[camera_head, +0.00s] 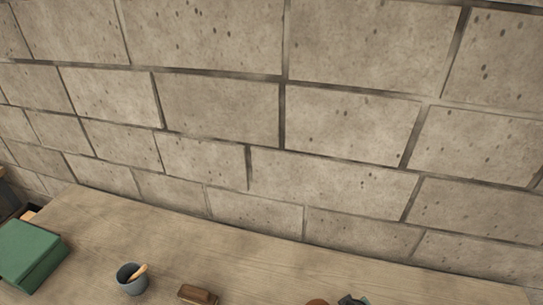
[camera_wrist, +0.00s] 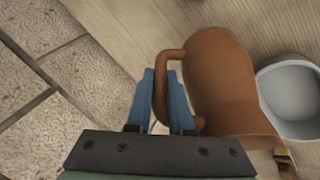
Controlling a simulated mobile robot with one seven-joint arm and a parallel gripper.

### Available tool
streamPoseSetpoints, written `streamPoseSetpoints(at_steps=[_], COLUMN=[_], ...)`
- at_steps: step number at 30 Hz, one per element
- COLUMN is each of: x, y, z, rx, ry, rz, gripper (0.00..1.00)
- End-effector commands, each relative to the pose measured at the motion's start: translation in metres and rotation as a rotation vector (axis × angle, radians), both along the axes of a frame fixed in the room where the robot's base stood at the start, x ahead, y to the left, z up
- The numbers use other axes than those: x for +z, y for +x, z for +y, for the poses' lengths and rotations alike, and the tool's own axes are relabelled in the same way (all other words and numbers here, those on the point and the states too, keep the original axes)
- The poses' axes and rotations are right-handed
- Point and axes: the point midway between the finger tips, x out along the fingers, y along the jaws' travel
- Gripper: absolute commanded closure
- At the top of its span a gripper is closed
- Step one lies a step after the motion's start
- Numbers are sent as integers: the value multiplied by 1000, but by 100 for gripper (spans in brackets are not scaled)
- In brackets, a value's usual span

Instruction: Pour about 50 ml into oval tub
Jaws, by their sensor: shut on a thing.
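A brown jug (camera_wrist: 220,80) with a loop handle fills the middle right of the wrist view. My gripper (camera_wrist: 160,76) has its blue fingers shut on the jug's handle. A pale grey tub (camera_wrist: 298,92), which looks like the oval tub, stands just right of the jug and is cut off by the picture's edge. What the jug and tub hold cannot be made out. In the head view, only a brown rounded top (camera_head: 317,301), likely the jug, and a dark part beside it, likely my gripper (camera_head: 351,300), show at the bottom edge.
A wooden table (camera_head: 225,250) runs along a block wall (camera_head: 220,105). A grey cup (camera_head: 131,285) with a wooden-handled item, a brown block (camera_head: 198,295) and a green box (camera_head: 30,254) stand on the left part. The table's back strip is clear.

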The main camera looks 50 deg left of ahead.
Motion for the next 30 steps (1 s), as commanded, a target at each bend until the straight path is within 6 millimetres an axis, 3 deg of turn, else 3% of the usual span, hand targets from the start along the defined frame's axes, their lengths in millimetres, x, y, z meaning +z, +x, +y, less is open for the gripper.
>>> streamPoseSetpoints(at_steps=[13, 30], x=[10, 18], y=[-27, -38], z=[20, 27], rx=[8, 5], ry=[-156, -254], rz=[-249, -402], gripper=[100, 100])
